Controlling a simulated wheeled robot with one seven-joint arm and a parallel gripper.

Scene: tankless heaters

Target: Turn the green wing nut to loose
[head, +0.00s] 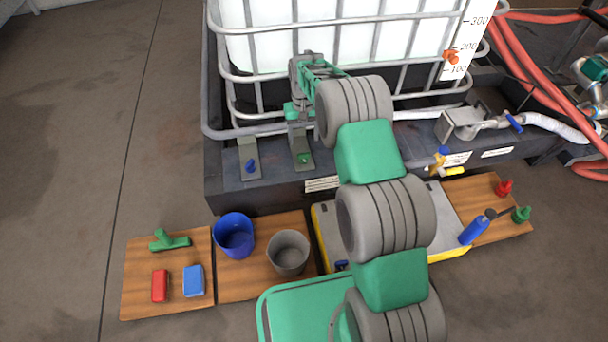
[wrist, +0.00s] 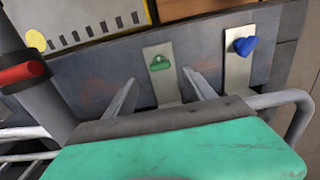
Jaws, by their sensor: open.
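The green wing nut (head: 304,159) sits on a grey metal bracket (head: 301,136) at the front edge of the dark tank base in the head view. It also shows in the wrist view (wrist: 160,63) on its pale plate, close to upper centre. My gripper (wrist: 160,82) is open in the wrist view, its two fingers apart on either side of the plate. The nut lies just beyond the fingertips, roughly between them and not gripped. In the head view my gripper (head: 300,85) is above the bracket, partly mixed with the cage bars.
A blue wing nut (head: 250,165) is on a similar bracket to the left; it also shows in the wrist view (wrist: 244,45). Metal cage bars (head: 290,133) surround the white tank close to my gripper. Wooden boards (head: 140,259) with cups and blocks lie in front.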

